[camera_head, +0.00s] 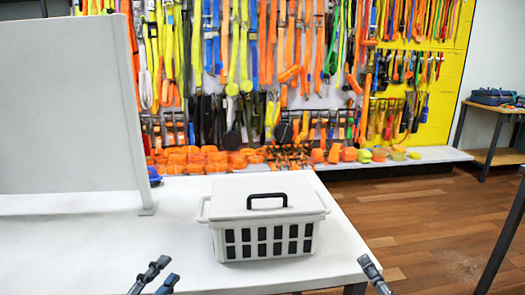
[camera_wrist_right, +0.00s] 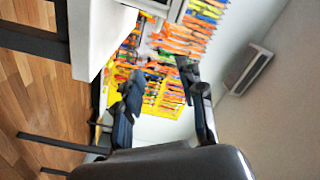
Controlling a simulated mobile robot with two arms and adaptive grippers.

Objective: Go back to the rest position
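My left gripper (camera_head: 167,270) shows at the bottom edge of the head view, over the table's near side, left of and nearer than the basket. Its two fingers are apart with nothing between them. My right gripper (camera_head: 373,274) is at the bottom, to the right of the basket near the table's right edge. In the right wrist view its two dark fingers (camera_wrist_right: 168,105) stand wide apart and empty. Neither gripper touches the basket.
A lidded white basket (camera_head: 264,215) with a black handle stands on the white table (camera_head: 60,245). A grey panel (camera_head: 68,105) rises at the left. Behind is a wall of orange, yellow and blue straps (camera_head: 240,45). Wooden floor (camera_head: 430,225) is clear at right.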

